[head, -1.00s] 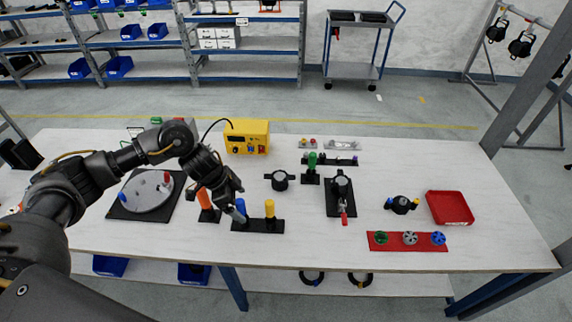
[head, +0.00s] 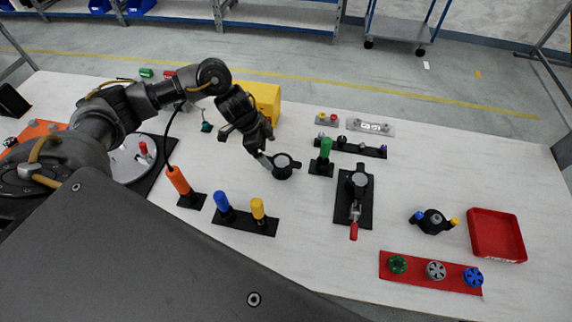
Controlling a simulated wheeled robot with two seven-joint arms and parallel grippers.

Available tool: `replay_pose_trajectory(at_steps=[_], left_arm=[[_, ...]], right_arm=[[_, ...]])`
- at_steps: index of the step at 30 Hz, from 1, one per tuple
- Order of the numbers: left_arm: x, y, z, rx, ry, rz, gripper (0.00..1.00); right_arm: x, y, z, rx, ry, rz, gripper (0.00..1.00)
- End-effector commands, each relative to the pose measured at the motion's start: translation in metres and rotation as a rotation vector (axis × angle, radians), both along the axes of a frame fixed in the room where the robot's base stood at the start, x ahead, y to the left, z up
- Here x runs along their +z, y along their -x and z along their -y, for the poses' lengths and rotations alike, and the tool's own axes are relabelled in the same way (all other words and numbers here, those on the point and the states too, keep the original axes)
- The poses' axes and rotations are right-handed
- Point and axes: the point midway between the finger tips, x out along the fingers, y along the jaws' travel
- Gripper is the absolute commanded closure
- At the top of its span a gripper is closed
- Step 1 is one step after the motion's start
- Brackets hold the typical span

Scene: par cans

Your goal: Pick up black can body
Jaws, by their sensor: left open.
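A black can body (head: 284,168) stands on the white table near its middle, with a round grey top and small tabs at its sides. My left gripper (head: 264,160) reaches in from the upper left, pointing down, with its fingertips right at the can's left side. It is open, and I cannot tell whether a finger touches the can. A similar black part (head: 357,181) sits on a black fixture with a red-handled clamp. My right gripper is out of view.
A green-handled tool (head: 325,150) stands right of the can. A stand with blue and yellow handles (head: 243,224) and an orange-handled tool (head: 178,181) are in front. A yellow box (head: 264,100) is behind my gripper. A red tray (head: 497,235) lies at right.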

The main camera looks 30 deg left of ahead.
Motion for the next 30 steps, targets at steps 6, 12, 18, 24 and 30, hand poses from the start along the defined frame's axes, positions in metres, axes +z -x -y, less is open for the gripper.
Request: replay_pose_trajectory(at_steps=[6,12,18,24,30], left_arm=[[-0.007,0.0,0.001,0.001,0.0,0.0,0.1],[-0.031,-0.004,0.01,0.0,0.001,-0.004,0.1],[-0.054,-0.009,0.018,0.001,0.001,-0.001,0.1],[-0.058,-0.01,0.02,0.0,0.0,0.0,0.1],[-0.077,-0.019,0.031,0.001,0.0,-0.003,0.1]], right_arm=[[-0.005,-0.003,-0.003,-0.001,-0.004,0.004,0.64],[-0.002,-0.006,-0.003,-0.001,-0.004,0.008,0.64],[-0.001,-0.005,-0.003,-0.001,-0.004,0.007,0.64],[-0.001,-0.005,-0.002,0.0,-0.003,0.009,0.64],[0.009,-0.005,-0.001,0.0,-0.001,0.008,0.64]])
